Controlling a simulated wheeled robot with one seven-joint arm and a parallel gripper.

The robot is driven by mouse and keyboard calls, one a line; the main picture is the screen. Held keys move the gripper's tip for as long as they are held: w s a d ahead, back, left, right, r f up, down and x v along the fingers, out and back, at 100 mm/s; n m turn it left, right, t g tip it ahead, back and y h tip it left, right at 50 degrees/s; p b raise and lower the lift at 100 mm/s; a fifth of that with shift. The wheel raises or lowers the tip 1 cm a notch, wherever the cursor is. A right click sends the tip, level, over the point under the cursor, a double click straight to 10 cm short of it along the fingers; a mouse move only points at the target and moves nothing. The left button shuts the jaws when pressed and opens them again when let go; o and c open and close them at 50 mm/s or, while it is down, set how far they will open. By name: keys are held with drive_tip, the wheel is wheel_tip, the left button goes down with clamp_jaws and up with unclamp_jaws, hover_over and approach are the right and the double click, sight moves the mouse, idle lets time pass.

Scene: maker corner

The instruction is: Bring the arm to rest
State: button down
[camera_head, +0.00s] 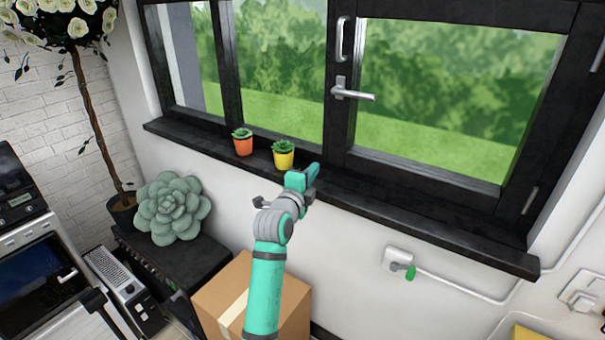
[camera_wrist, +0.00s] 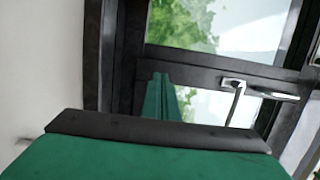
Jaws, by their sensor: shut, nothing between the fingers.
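My arm is teal and grey and reaches up from the bottom middle of the head view. My gripper (camera_head: 312,170) is at its end, in front of the dark window sill, just right of the yellow pot. The gripper is shut with nothing in it. In the wrist view, the closed teal fingers (camera_wrist: 160,98) show against the window, above the teal and black gripper body. I cannot tell whether the gripper touches the sill.
An orange pot (camera_head: 243,146) and a yellow pot (camera_head: 284,158) with small plants stand on the sill (camera_head: 420,212). The window handle (camera_head: 352,92) is above right. A cardboard box (camera_head: 222,293) and a large succulent (camera_head: 172,208) are below left. The sill's right part is clear.

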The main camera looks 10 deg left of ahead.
drive_tip(key=s+d+f+n+y, duration=0.1)
drive_tip(key=s+d+f+n, duration=0.25)
drive_tip(key=s+f, duration=0.45)
drive_tip(key=s+d+f+n+y, duration=0.1)
drive_tip(key=s+d+f+n, duration=0.3)
drive_tip(key=f, duration=0.8)
drive_tip(key=s+d+f+n+y, duration=0.1)
drive_tip(key=s+d+f+n, duration=0.15)
drive_tip(key=s+f, duration=0.4)
drive_tip(key=s+d+f+n+y, duration=0.1)
drive_tip(key=s+f+n, duration=0.3)
drive_tip(key=s, duration=0.6)
drive_tip(key=s+d+f+n+g, duration=0.1)
drive_tip(key=s+f+n, duration=0.1)
drive_tip(key=s, duration=0.7)
drive_tip(key=s+f+n, duration=0.2)
drive_tip(key=s, duration=0.7)
drive_tip(key=s+a+r+n, duration=0.1)
drive_tip(key=s+r, duration=0.2)
drive_tip(key=s, duration=0.5)
drive_tip(key=s+r+n+g, duration=0.1)
drive_tip(key=s+r, duration=0.2)
drive_tip(key=s, duration=0.6)
drive_tip(key=shift+s+a, duration=0.2)
drive_tip(key=shift+a, duration=0.2)
